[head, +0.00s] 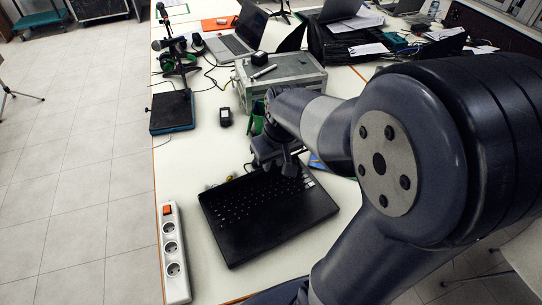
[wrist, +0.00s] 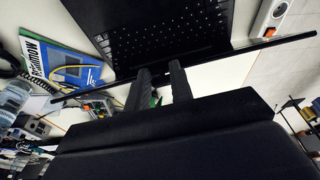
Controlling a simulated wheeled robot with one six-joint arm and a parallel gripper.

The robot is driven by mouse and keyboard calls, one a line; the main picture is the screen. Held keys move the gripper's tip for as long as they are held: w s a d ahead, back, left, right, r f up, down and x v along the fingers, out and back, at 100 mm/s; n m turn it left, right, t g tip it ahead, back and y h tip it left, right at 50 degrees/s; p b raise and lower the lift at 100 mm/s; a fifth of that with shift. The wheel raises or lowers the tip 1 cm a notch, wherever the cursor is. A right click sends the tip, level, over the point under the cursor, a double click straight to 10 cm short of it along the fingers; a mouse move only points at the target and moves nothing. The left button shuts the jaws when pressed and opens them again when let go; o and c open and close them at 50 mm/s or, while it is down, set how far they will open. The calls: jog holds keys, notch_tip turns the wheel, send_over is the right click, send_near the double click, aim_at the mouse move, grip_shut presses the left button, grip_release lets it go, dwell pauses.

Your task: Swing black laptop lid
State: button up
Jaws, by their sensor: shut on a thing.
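The black laptop (head: 268,225) lies on the white table with its keyboard facing up, and the keyboard also shows upside down at the top of the wrist view (wrist: 165,28). Its lid (wrist: 235,53) shows nearly edge-on in the wrist view as a thin dark bar, raised from the keyboard. My gripper (head: 284,166) is at the back edge of the laptop. In the wrist view the two fingers of my gripper (wrist: 158,68) cross the lid's edge, shut on it. In the head view the lid is hard to make out, and my arm covers the back right part.
A white power strip (head: 174,252) lies left of the laptop. A blue book (wrist: 62,62) lies beside the laptop.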

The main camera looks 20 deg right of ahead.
jog(key=s+f+b, duration=0.2)
jog(key=s+f, duration=0.2)
jog(key=s, duration=0.1)
jog(key=shift+d+b, duration=0.35)
jog(key=shift+d, duration=0.05)
jog(key=s+f+b, duration=0.4)
jog(key=f, duration=0.2)
jog(key=shift+s+d+f+b, duration=0.2)
jog(key=shift+s+d+b, duration=0.05)
jog(key=shift+d+b, duration=0.15)
dwell(0.5)
jog(key=shift+s+d+f+b, duration=0.1)
jog(key=shift+s+f+b, duration=0.3)
jog(key=shift+f+b, duration=0.75)
jog(key=shift+s+d+f+b, duration=0.1)
jog(key=shift+s+f+b, duration=0.35)
jog(key=shift+f+b, duration=0.6)
jog(key=shift+s+d+f+b, duration=0.1)
jog(key=shift+s+f+b, duration=0.5)
jog(key=shift+f, duration=0.9)
jog(key=shift+w+f, duration=0.1)
jog(key=shift+w, duration=0.1)
